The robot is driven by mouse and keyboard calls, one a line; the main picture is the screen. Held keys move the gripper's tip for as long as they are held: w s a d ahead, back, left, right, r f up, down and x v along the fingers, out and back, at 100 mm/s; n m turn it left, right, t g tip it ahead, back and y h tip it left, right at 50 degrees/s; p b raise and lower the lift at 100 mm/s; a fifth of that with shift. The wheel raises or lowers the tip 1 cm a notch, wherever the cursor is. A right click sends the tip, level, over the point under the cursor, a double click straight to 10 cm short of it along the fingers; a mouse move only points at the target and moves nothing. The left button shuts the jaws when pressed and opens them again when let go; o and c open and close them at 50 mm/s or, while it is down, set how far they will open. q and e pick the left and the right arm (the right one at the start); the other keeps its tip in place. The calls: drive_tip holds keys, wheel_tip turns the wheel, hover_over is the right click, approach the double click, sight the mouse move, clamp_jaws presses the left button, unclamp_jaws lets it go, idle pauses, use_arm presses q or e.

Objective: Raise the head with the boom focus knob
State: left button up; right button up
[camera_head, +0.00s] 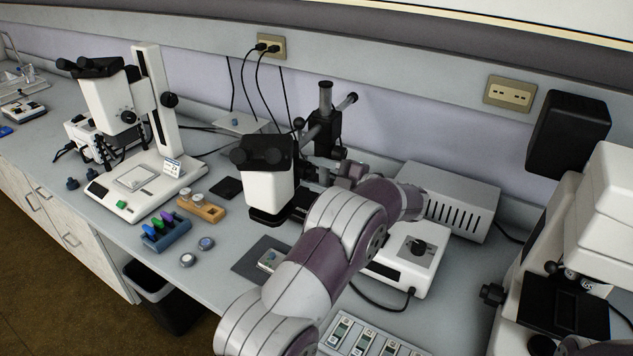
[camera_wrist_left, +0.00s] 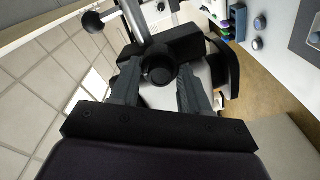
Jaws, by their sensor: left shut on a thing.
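The boom microscope's white and black head (camera_head: 268,188) hangs over the bench in the middle of the head view. Its black boom carriage (camera_head: 322,132) and metal post stand behind it. My left gripper (camera_head: 347,173) is at the right side of the head's mount, partly hidden by my own arm. In the left wrist view, my left gripper (camera_wrist_left: 159,76) has its two fingers on either side of a round black focus knob (camera_wrist_left: 160,66) and is shut on it. The knob is mostly hidden in the head view. My right gripper is not in view.
A grey vented box (camera_head: 450,200) and a white control unit with a dial (camera_head: 405,262) stand right of my arm. Another stereo microscope (camera_head: 110,100) stands at left. A wooden block (camera_head: 201,207) and blue rack (camera_head: 166,235) lie in front. A large white microscope (camera_head: 600,215) is at right.

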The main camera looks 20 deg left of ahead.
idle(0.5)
use_arm(q)
drive_tip(key=o, duration=1.1)
drive_tip(key=shift+c, duration=0.2)
drive_tip(key=s+d+b, duration=0.1)
drive_tip(key=d, duration=1.1)
drive_tip(key=shift+d+b, duration=0.3)
drive_tip(key=shift+d, duration=0.05)
drive_tip(key=shift+s, duration=0.1)
